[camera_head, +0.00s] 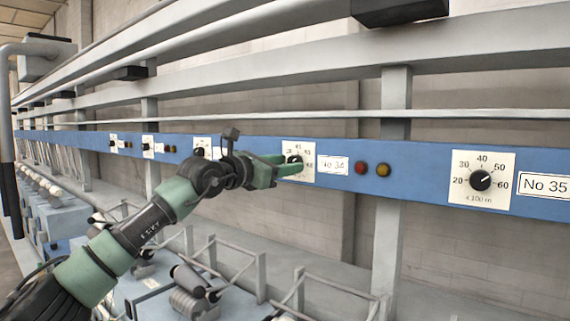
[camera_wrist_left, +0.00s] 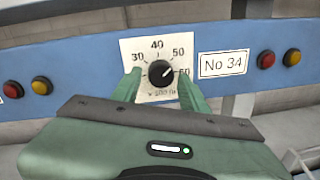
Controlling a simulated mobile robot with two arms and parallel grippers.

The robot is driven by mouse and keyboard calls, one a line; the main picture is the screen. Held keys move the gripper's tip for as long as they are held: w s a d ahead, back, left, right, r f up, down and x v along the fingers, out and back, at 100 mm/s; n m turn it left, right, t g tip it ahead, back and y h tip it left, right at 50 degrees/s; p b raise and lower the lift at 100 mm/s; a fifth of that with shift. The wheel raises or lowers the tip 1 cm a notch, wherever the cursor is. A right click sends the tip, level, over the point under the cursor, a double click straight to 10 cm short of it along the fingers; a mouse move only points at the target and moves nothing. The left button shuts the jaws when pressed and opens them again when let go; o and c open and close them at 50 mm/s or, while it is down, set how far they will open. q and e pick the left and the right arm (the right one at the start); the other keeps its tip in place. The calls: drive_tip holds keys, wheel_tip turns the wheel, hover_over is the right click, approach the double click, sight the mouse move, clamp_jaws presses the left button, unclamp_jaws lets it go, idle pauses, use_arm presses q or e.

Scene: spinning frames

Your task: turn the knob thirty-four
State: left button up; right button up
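The knob of No 34 (camera_wrist_left: 160,73) is black and round, on a white dial plate (camera_wrist_left: 157,43) with numbers. Its white mark points to the upper right, between 50 and 60. The label "No 34" (camera_wrist_left: 223,64) is right of it. In the head view the knob (camera_head: 294,159) is partly hidden by my left gripper (camera_head: 285,164). In the left wrist view the green fingers of my left gripper (camera_wrist_left: 158,86) are spread, one on each side of the knob, with gaps between them and the knob. How near they are in depth is unclear. My right gripper is not in view.
The dials sit on a long blue rail (camera_head: 420,180). A No 35 knob (camera_head: 480,180) is to the right. A red lamp (camera_head: 361,168) and an amber lamp (camera_head: 383,170) lie between. Grey bars run above; metal machine frames (camera_head: 330,290) stand below.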

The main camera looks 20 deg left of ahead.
use_arm(q)
clamp_jaws()
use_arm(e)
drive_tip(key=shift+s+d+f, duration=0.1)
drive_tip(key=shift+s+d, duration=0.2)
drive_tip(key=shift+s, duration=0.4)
use_arm(q)
drive_tip(key=shift+m, duration=0.3)
drive_tip(key=m, duration=0.8)
drive_tip(key=shift+d+r+m+y, duration=0.1)
drive_tip(key=shift+r+m+y, duration=0.1)
drive_tip(key=shift+m+y, duration=0.2)
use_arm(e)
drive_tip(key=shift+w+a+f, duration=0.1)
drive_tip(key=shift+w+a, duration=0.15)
use_arm(q)
drive_tip(key=shift+g, duration=0.3)
